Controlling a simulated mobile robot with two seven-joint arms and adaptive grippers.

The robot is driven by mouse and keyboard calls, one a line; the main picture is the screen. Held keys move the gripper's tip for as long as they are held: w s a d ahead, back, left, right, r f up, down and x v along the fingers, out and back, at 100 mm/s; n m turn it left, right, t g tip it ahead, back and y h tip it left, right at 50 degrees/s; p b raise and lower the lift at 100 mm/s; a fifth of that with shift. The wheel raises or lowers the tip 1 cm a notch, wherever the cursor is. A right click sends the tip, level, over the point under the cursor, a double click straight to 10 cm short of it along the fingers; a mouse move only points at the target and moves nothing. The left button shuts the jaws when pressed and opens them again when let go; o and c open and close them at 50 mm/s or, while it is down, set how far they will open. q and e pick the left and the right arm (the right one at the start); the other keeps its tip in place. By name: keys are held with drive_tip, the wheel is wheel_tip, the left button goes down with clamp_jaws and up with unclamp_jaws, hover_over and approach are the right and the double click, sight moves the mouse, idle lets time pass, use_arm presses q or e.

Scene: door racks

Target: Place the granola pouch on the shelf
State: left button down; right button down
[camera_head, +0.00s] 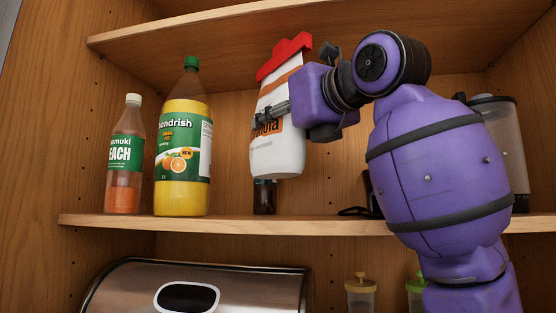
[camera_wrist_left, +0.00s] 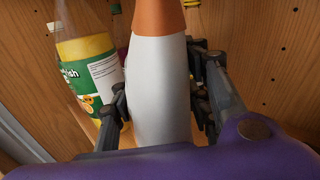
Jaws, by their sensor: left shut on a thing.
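The granola pouch (camera_head: 277,155) is white with an orange band and a red top. It hangs roughly upright, slightly tilted, with its bottom above the middle shelf (camera_head: 235,225). My left gripper (camera_head: 272,117) is shut on the pouch, around its body. In the left wrist view, the two fingers of the gripper (camera_wrist_left: 162,102) press on either side of the white pouch (camera_wrist_left: 158,75). My right gripper is not in view.
A yellow juice bottle (camera_head: 182,150) and a peach bottle (camera_head: 124,160) stand left of the pouch. A small dark bottle (camera_head: 264,197) stands behind and below it. A clear container (camera_head: 507,145) stands at the right. An upper shelf (camera_head: 190,35) is overhead; a metal bread box (camera_head: 215,285) sits below.

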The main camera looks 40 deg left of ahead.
sight(278, 176)
use_arm(q)
drive_tip(key=shift+w+f, duration=0.1)
drive_tip(key=shift+f, duration=1.45)
wheel_tip(278, 176, down, 3)
drive_tip(key=shift+f, duration=0.15)
drive_tip(key=shift+w+a+f, duration=0.15)
drive_tip(key=shift+f, duration=0.05)
drive_tip(key=shift+f, duration=0.1)
drive_tip(key=shift+f, duration=0.1)
drive_tip(key=c, duration=0.9)
unclamp_jaws()
drive_tip(key=shift+c, duration=0.2)
